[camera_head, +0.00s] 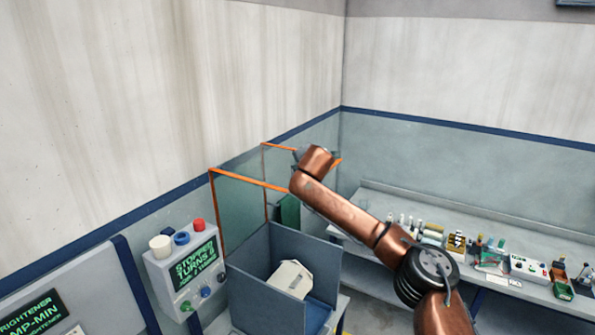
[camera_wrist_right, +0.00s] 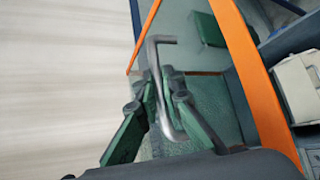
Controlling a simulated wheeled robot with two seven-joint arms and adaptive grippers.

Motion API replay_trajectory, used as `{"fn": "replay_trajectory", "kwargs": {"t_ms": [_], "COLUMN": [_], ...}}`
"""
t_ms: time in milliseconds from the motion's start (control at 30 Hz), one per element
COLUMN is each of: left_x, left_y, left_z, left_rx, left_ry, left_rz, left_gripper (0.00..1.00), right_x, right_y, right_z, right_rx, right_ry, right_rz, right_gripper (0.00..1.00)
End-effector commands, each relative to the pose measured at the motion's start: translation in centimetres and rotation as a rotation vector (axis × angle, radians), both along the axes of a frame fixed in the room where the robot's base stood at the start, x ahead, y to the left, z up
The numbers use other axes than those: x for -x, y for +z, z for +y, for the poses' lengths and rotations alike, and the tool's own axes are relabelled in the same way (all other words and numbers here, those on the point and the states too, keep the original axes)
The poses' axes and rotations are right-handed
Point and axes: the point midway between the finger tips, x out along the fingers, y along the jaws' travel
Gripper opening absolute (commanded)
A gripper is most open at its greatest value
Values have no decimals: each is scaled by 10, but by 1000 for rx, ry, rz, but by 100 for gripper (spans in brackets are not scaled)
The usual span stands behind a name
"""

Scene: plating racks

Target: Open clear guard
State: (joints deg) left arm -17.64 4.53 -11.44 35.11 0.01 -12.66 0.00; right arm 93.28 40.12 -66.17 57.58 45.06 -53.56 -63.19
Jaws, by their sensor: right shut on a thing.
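The clear guard (camera_head: 238,208) is a see-through panel with orange edges, standing above a blue-grey open box (camera_head: 257,290) in the head view. Its orange edge (camera_wrist_right: 250,70) runs down the right wrist view. A bent grey metal handle (camera_wrist_right: 163,39) shows there on the guard. My right gripper (camera_wrist_right: 166,88) has its green fingers shut on the handle, one on each side of the bar. In the head view my copper right arm reaches in from the lower right to the guard's far end, and its wrist mostly hides the fingers. My left gripper is out of view.
A white angular part (camera_head: 291,278) lies in the box. A control box (camera_head: 185,262) with a green "STOPPED" display and coloured knobs stands at its left. A grey bench (camera_head: 520,235) with several small items runs along the right. The wall is close behind the guard.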

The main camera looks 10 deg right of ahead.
Motion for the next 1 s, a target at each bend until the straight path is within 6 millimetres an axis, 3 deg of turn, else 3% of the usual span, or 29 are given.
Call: {"fn": "replay_trajectory", "kwargs": {"t_ms": [400, 667, 700, 767, 1000], "left_x": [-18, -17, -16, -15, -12], "left_y": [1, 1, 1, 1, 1], "left_z": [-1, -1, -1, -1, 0], "left_rx": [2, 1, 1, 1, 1], "left_ry": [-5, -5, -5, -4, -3], "left_rz": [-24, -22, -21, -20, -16], "left_gripper": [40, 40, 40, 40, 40], "right_x": [-4, -5, -5, -5, -5], "right_y": [3, 3, 3, 4, 5], "right_z": [-5, -4, -4, -4, -5], "right_rx": [19, 19, 19, 19, 20], "right_ry": [-15, -15, -14, -15, -16], "right_rz": [27, 26, 27, 26, 24], "right_gripper": [0, 0, 10, 14, 16]}}
